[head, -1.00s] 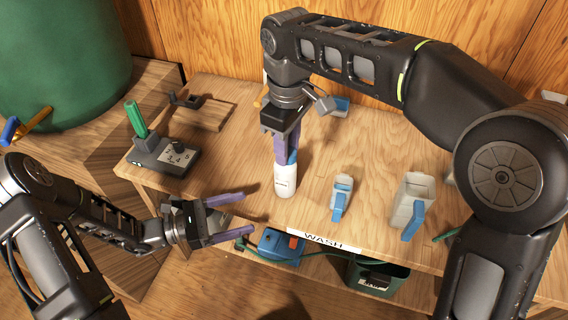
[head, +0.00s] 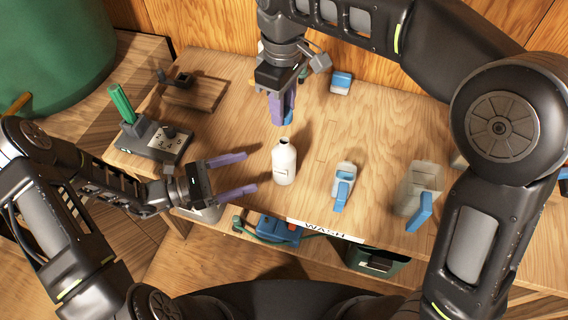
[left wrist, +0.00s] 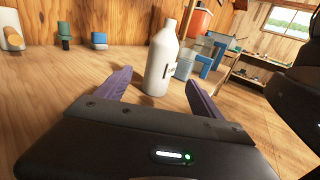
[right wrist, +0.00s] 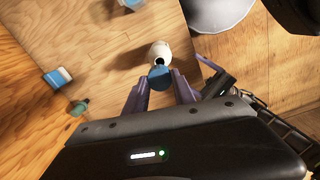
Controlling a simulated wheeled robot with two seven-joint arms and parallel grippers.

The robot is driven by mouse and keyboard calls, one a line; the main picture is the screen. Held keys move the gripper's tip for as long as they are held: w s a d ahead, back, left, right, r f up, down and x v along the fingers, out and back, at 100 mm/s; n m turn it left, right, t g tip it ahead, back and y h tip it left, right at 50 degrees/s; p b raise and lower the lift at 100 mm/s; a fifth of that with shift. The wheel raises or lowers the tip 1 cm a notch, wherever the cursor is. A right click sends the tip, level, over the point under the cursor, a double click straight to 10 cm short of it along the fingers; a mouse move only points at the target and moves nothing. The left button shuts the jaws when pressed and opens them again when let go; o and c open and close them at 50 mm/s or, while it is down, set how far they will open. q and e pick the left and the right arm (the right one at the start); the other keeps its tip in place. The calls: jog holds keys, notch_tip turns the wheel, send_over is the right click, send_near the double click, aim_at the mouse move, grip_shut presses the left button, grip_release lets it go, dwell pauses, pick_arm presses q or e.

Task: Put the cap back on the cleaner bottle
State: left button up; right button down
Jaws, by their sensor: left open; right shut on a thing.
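The white cleaner bottle (head: 284,165) stands upright on the bench with its mouth bare. My left gripper (head: 251,171) is open just left of it, with its purple fingers pointing toward the bottle. In the left wrist view the bottle (left wrist: 160,65) appears between and slightly beyond the fingers. My right gripper (head: 283,115) is shut on the blue cap (head: 288,116), behind and above the bottle mouth in the head view. In the right wrist view the cap (right wrist: 160,77) sits between the fingertips, overlapping part of the bottle (right wrist: 158,51); the cap and bottle look apart.
A blue-and-white box (head: 341,82) is at the back. A control box with a green lever (head: 145,132) stands left. The bench's front edge is near the bottle.

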aim_at(281, 162)
pick_arm(q)
jog(key=x, duration=1)
jog(key=shift+d, duration=0.25)
jog(key=shift+c, duration=0.5)
grip_shut()
